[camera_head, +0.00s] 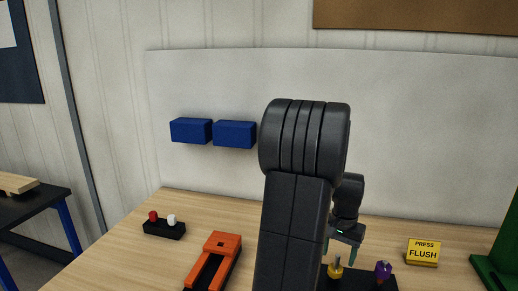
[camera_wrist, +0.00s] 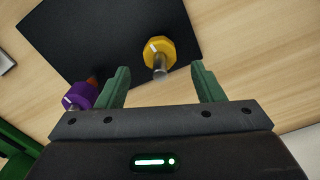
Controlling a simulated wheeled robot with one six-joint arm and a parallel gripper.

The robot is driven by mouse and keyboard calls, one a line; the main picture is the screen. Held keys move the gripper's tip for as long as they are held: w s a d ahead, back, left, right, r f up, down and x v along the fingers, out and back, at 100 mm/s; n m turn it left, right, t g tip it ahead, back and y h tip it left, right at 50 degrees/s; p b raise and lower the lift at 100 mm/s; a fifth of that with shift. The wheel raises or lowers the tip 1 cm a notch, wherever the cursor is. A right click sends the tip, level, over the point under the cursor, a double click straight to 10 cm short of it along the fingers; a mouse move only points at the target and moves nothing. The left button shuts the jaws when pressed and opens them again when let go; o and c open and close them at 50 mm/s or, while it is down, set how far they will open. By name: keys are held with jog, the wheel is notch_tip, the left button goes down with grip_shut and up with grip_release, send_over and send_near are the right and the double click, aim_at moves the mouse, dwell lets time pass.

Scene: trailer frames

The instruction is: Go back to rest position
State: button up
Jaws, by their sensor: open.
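My gripper (camera_wrist: 160,85) is open and empty, with its two green fingers spread above the bench in the wrist view. In the head view my gripper (camera_head: 340,250) is partly hidden behind my arm, low over the bench. A yellow knob-like piece with a metal stem (camera_wrist: 159,54) lies in view between and beyond the fingers, apart from them. It also shows in the head view (camera_head: 335,270). A purple piece (camera_wrist: 82,95) is left of the left finger; it shows in the head view too (camera_head: 382,271). Both are at a black plate (camera_wrist: 105,35).
Blue boxes (camera_head: 234,134) are on the back panel. A green structure (camera_head: 497,262) stands at right.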

aim_at(336, 267)
notch_tip(336, 267, down, 4)
jog(key=shift+f, duration=0.25)
jog(key=shift+r, duration=0.1)
